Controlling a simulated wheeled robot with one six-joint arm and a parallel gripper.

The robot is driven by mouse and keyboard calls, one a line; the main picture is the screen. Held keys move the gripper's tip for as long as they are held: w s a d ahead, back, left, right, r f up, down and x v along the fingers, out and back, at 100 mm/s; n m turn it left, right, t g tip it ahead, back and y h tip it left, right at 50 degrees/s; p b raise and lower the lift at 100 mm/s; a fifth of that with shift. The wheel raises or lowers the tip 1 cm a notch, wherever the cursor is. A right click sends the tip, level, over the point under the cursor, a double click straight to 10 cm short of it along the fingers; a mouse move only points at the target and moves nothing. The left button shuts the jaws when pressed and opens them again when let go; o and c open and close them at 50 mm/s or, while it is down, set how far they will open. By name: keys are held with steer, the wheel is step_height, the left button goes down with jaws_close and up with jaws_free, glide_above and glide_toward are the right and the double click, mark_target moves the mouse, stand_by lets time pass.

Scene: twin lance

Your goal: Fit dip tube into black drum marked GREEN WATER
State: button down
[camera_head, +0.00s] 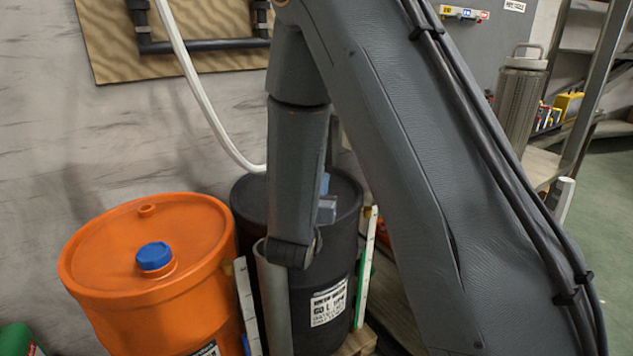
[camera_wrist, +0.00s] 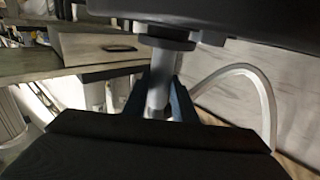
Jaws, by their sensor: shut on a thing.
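The black drum (camera_head: 340,256) stands upright by the wall, with a white label on its front. My arm hides much of its lid and left side, and I cannot read GREEN WATER on it. In the wrist view my gripper (camera_wrist: 160,102) has its dark blue fingers closed around a grey tube (camera_wrist: 157,86), which I take as the dip tube. A wider collar (camera_wrist: 164,42) sits on it. A white hose (camera_head: 205,95) curves down behind my arm near the black drum.
An orange drum (camera_head: 110,255) with a blue cap (camera_head: 154,256) stands close left of the black drum. White upright strips (camera_head: 246,305) flank the black drum. Shelving (camera_head: 590,100) with a metal bottle (camera_head: 519,95) is at the right. Green floor is open at far right.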

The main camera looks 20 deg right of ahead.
steer(key=shift+f+b, duration=0.3)
steer(key=shift+f, duration=0.25)
steer(key=c, duration=1.4)
jaws_free()
steer(key=v, duration=0.7)
steer(key=shift+s+a+r, duration=0.1)
steer(key=shift+s+a, duration=0.05)
steer(key=shift+s, duration=0.2)
